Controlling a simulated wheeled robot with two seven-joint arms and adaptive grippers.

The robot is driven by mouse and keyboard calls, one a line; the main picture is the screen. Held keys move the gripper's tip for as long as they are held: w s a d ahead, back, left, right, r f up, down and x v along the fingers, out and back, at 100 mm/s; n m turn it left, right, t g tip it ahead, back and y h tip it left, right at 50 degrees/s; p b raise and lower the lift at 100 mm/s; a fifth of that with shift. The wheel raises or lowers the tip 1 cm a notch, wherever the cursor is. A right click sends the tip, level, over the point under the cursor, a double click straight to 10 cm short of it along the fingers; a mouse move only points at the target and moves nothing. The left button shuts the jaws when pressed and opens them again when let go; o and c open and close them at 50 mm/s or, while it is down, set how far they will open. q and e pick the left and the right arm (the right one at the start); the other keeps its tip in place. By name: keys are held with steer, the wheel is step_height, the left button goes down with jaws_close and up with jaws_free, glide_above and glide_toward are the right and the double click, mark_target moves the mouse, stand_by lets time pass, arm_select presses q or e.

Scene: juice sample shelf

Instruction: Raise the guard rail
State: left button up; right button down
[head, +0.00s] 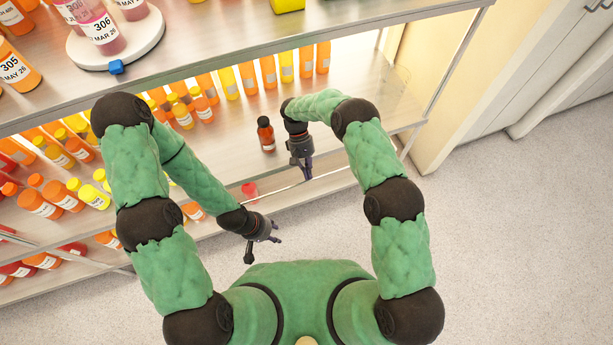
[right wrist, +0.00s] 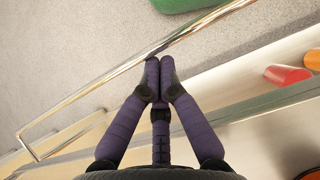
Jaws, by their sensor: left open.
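The guard rail is a thin metal bar along the front of the shelf. In the head view its bright length (head: 328,175) shows beside my right gripper (head: 305,170). In the right wrist view the rail (right wrist: 85,92) runs diagonally, with a bent end at the lower left. The right gripper (right wrist: 159,66) has its purple fingers together, with tips at the rail. I cannot tell whether they touch it or pinch it. My left gripper (head: 273,232) is open and empty, in front of the shelf and lower in the head view.
A dark red bottle (head: 266,134) stands on the shelf board behind my right gripper. Rows of orange and yellow bottles (head: 269,71) stand further back and left. A round white stand (head: 116,44) holds bottles on the top board. The floor (head: 520,240) at right is clear.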

steer(key=shift+b+v, duration=0.35)
steer(key=shift+v, duration=0.4)
steer(key=shift+r, duration=0.15)
stand_by(0.8)
